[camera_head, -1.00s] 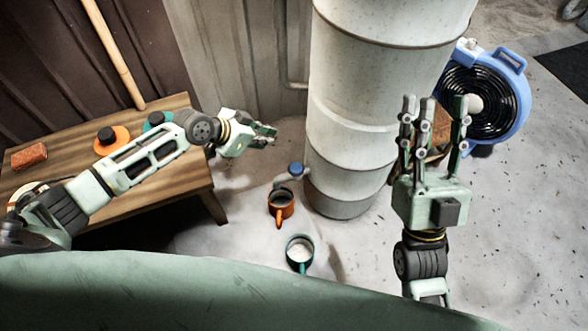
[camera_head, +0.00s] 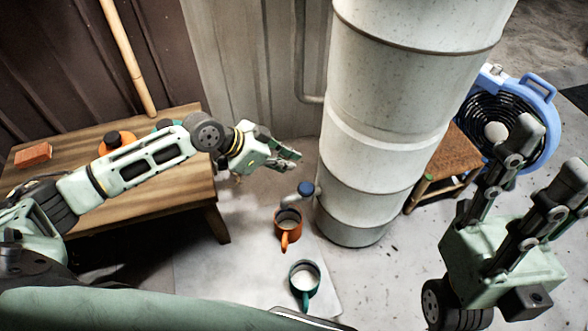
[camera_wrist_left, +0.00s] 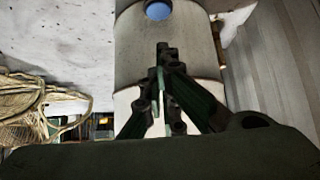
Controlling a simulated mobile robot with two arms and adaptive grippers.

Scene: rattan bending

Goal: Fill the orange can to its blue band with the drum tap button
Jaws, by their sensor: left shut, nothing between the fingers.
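The tall white drum (camera_head: 385,110) stands in the middle of the head view. Its tap has a round blue button (camera_head: 306,188) low on the drum's left side. The button also shows at the top of the left wrist view (camera_wrist_left: 158,10). The orange can (camera_head: 287,229) stands under the tap, its handle toward me. Something greyish shows inside it; I cannot make out its blue band or the level. My left gripper (camera_head: 292,154) is shut and empty, above and slightly left of the button, apart from it. My right gripper (camera_head: 556,150) is open and empty at the right.
A teal can (camera_head: 304,278) with whitish contents stands nearer me than the orange can. A wooden table (camera_head: 185,195) with a brick (camera_head: 33,154) is on the left. A wooden stool (camera_head: 447,160) and a blue fan (camera_head: 543,95) stand right of the drum.

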